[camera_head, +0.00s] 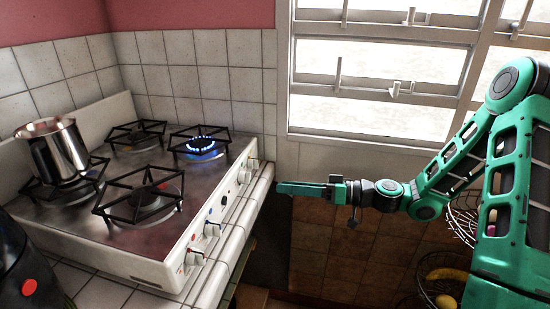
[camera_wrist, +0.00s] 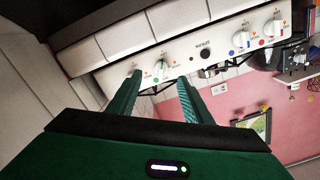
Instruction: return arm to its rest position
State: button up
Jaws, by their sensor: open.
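My green arm reaches in from the right in the head view, bent at the elbow. My gripper (camera_head: 302,188) points left, level with the front edge of the stove counter. In the wrist view its two green fingers (camera_wrist: 158,98) stand apart with nothing between them. The stove's knob panel (camera_wrist: 185,55) shows beyond the fingertips. I cannot tell how wide the gap to the counter edge is.
A white gas stove (camera_head: 125,250) stands at left. Its back right burner (camera_head: 201,145) has a blue flame. A metal pot (camera_head: 60,152) sits on the left burner. A wire basket (camera_head: 440,272) with yellow fruit is below my arm. A window (camera_head: 375,75) is behind.

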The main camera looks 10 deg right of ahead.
jog(key=s+d+f+m+g+h, duration=0.35)
jog(key=s+d+f+h, duration=0.45)
jog(key=s+d+h, duration=0.4)
jog(key=s+d+r+m+h, duration=0.1)
jog(key=s+d+r+m, duration=0.2)
jog(key=s+d, duration=0.3)
jog(key=s+d+r+m+g+h, duration=0.1)
jog(key=s+d+r+m, duration=0.2)
jog(key=s, duration=0.4)
jog(key=s+d+r+m+g+h, duration=0.1)
jog(key=s+d+r+m+h, duration=0.1)
jog(key=s+d+r+m, duration=0.2)
jog(key=s+d+m, duration=0.1)
jog(key=s+d, duration=0.2)
jog(key=d, duration=0.1)
jog(key=shift+s+d, duration=0.3)
jog(key=shift+r, duration=0.1)
jog(key=shift+w+f, duration=0.25)
jog(key=shift+w, duration=0.4)
